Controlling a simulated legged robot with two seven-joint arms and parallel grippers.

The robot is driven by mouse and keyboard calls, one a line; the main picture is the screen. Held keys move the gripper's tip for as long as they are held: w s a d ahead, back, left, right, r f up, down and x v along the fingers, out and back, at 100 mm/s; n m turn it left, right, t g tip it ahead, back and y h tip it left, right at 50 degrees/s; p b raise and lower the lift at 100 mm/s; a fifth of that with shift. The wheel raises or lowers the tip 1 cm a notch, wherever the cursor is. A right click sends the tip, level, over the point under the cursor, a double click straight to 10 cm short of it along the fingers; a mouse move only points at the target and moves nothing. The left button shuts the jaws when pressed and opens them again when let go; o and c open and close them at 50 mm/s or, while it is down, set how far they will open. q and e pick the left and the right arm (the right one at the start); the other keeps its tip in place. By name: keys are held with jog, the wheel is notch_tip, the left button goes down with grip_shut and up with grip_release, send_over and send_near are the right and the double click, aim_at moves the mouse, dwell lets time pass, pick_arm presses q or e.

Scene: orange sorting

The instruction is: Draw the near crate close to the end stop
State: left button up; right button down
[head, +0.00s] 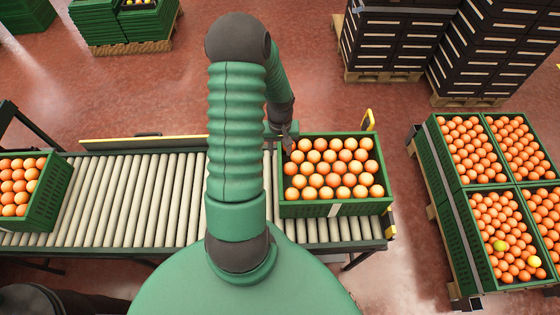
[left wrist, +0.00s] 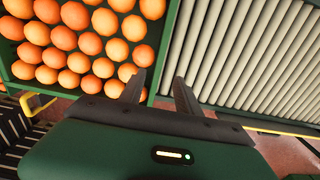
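A green crate (head: 350,208) full of oranges sits on the roller conveyor (head: 130,200) near its right end. A yellow-edged end piece (head: 390,222), which looks like the end stop, stands just right of it; a narrow strip of rollers shows between them. My left gripper (head: 288,141) is at the crate's far left corner, partly hidden by my arm. In the left wrist view the gripper (left wrist: 160,78) has its fingers apart, one on the orange side and one on the roller side of the crate's wall (left wrist: 163,55). Firm contact cannot be seen. My right gripper is not in view.
Another green crate (head: 50,205) of oranges sits at the conveyor's left end, with bare rollers between. Filled crates (head: 462,225) stand on a pallet at right. Black crate stacks (head: 385,40) and green crates (head: 125,30) stand behind. A yellow-edged rail (head: 140,142) runs along the conveyor's far side.

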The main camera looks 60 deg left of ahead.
aim_at(280, 166)
pick_arm(q)
notch_tip(280, 166, down, 9)
jog(key=shift+f, duration=0.2)
grip_shut()
dwell(0.3)
dwell(1.2)
